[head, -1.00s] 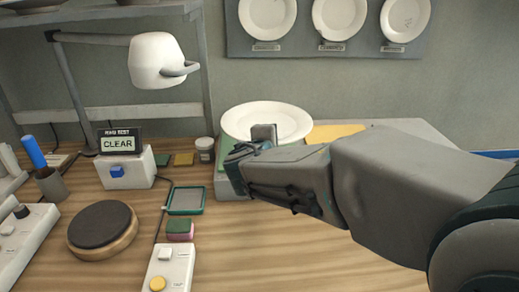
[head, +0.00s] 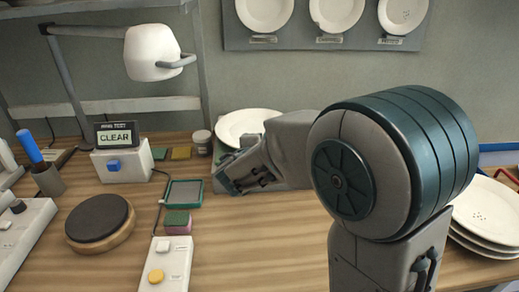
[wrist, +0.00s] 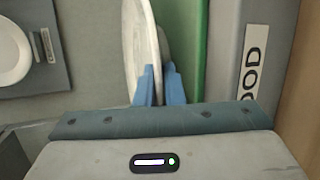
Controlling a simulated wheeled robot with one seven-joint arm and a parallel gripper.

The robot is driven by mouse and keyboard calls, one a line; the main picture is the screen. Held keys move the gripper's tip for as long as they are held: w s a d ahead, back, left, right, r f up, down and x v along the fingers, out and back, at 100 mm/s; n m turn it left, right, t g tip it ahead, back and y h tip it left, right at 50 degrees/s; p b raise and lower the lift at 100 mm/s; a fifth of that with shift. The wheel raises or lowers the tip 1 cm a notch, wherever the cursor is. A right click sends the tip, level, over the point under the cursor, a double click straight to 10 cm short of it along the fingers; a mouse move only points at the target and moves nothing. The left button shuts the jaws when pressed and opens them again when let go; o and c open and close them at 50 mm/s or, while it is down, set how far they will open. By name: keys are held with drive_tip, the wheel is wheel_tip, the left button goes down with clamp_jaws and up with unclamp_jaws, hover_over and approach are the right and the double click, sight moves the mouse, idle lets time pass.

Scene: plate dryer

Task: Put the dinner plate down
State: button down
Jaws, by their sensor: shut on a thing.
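The white dinner plate (head: 240,126) is at the back middle in the head view, over a grey tray with green lining, partly hidden by my arm. In the wrist view the plate (wrist: 140,45) shows nearly edge-on. My gripper (wrist: 158,75) is shut on its rim with blue fingers. The green lining (wrist: 192,45) and a grey tray edge with a label ending "OOD" (wrist: 252,62) lie close beside the plate. I cannot tell whether the plate touches the tray. The fingertips are hard to make out in the head view.
A stack of white plates (head: 487,215) stands at the right. A box reading CLEAR (head: 122,160), a round dark pad (head: 98,219), a small green-rimmed tray (head: 184,193) and a sponge (head: 177,222) are on the left. The front middle of the wooden table is clear.

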idle(0.3)
drive_tip(key=c, duration=1.8)
unclamp_jaws()
drive_tip(key=shift+r, duration=0.1)
